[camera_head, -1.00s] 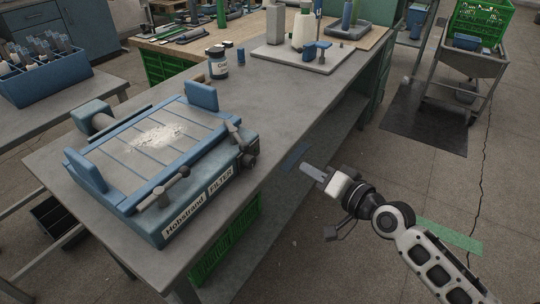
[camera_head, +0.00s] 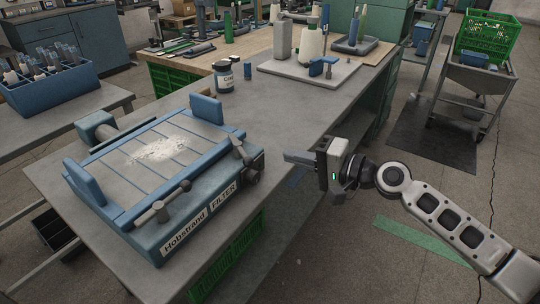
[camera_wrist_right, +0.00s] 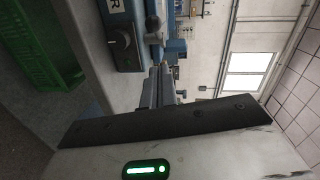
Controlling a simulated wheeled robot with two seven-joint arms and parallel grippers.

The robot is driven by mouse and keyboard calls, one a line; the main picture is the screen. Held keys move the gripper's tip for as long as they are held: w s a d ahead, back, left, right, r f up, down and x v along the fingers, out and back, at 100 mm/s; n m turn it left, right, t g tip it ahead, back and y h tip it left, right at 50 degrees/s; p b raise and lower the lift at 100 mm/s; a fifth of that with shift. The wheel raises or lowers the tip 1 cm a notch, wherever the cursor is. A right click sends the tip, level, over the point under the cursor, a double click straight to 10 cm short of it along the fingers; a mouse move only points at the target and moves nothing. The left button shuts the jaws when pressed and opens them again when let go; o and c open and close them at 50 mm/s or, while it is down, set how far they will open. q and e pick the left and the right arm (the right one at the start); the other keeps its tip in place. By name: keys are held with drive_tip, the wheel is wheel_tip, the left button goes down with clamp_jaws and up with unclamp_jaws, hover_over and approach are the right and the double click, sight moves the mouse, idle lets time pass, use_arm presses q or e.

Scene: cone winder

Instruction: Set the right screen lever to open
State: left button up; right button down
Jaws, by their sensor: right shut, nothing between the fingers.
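The blue filter unit (camera_head: 190,228), labelled "Hobstrand FILTER", sits on the grey bench with pale powder on its slatted screen (camera_head: 160,150). Its right lever (camera_head: 239,149) is a grey bar at the right front corner, slanting toward the back left, above a dark round knob (camera_head: 251,178). My left gripper is not in view.
A dark jar (camera_head: 223,76) stands behind the filter unit. A pale board (camera_head: 310,78) with a white cone and blue parts is farther back. Bare grey bench top (camera_head: 300,118) lies between. A green crate (camera_head: 232,262) sits below the bench.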

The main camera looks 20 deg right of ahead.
sight(240, 152)
use_arm(q)
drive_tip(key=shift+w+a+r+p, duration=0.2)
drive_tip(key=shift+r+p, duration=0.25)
drive_tip(key=shift+p, duration=0.55)
use_arm(e)
drive_tip(key=a, duration=0.1)
drive_tip(key=w+a, duration=0.1)
drive_tip(key=a, duration=0.1)
drive_tip(key=a+f, duration=0.1)
drive_tip(key=a, duration=0.1)
drive_tip(key=shift+w+a, duration=0.15)
drive_tip(key=shift+w, duration=0.25)
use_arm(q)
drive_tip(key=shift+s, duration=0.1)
